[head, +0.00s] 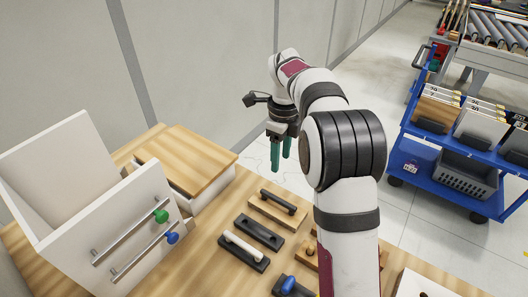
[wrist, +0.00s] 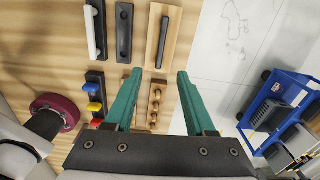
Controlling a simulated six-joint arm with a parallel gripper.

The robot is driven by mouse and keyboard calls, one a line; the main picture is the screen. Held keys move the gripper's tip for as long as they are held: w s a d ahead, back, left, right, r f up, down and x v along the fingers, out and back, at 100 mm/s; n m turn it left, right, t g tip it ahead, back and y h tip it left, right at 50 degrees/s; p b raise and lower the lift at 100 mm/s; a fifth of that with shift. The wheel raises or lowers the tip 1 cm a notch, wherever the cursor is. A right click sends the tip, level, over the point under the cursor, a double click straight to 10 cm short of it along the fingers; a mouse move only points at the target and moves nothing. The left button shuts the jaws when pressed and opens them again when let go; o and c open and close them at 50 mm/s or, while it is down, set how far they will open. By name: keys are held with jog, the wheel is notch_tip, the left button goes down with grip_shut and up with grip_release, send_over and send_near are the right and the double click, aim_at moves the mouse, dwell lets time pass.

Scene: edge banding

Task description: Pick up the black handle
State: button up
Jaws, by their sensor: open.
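A white drawer unit (head: 70,185) with metal bars and green and blue knobs stands at left. A wood-topped white box (head: 187,158) sits behind the handles. Blue and yellow pieces (wrist: 95,90) lie near the handles. A blue cart (head: 455,140) stands on the floor at right.

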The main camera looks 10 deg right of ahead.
aim_at(278, 199)
jog(key=shift+m, duration=0.3)
notch_tip(278, 199, down, 16)
jog(key=shift+w+f, duration=0.15)
jog(key=shift+f, duration=0.25)
dwell(0.4)
grip_shut()
